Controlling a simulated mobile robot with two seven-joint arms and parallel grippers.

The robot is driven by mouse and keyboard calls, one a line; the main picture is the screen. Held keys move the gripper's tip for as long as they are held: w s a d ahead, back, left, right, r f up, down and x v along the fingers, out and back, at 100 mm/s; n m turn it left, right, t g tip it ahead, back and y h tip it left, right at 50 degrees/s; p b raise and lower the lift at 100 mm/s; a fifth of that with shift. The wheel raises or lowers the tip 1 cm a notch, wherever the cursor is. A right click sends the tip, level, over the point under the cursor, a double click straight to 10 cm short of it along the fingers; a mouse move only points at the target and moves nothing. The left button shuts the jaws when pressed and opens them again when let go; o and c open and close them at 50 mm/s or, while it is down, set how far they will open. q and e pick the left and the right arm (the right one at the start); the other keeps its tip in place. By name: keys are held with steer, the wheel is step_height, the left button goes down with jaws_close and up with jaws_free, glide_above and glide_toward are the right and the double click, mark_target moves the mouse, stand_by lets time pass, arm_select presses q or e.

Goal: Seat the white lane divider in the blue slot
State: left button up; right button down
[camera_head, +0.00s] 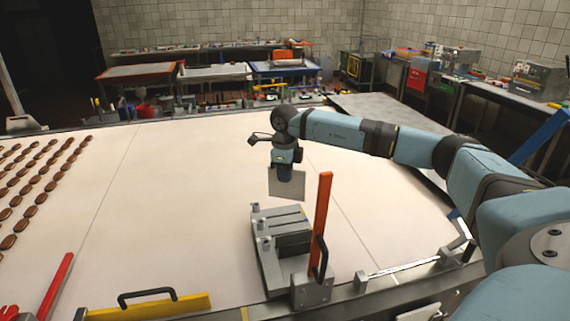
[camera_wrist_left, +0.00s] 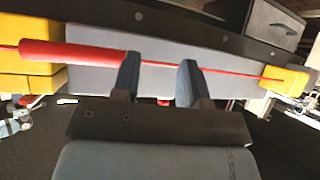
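The white lane divider (camera_head: 288,185) hangs upright below my right gripper (camera_head: 285,171), which appears shut on its top edge. The divider is in the air, just behind and above a grey slotted fixture (camera_head: 268,258) at the table's front edge. The fixture has dark slots and small posts on its left side; I cannot pick out a blue slot at this size. My left gripper (camera_wrist_left: 159,73) shows only in the left wrist view. Its two fingers are apart with nothing between them, in front of a red handle (camera_wrist_left: 75,53) and a thin red rod.
An upright orange bar (camera_head: 321,222) with a black handle stands right of the fixture. A yellow bar (camera_head: 150,307) and a red bar (camera_head: 56,286) lie at the front left. Rows of brown cookies (camera_head: 38,184) lie far left. The middle of the pale table (camera_head: 180,200) is clear.

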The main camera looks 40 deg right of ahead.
mark_target(286, 184)
step_height(286, 184, down, 3)
steer(key=n, duration=0.5)
steer(key=shift+s+r+n, duration=0.1)
steer(key=shift+s+n, duration=0.05)
steer(key=shift+n, duration=0.25)
steer(key=shift+f+b, duration=1.65)
steer(key=shift+f, duration=1.25)
steer(key=shift+f+b, duration=2.2)
steer(key=shift+f, duration=1.5)
steer(key=c, duration=1.2)
jaws_free()
steer(key=shift+r, duration=0.35)
step_height(286, 184, up, 13)
steer(key=shift+a+r+b, duration=0.1)
steer(key=shift+r+b, duration=0.05)
steer(key=shift+b, duration=0.2)
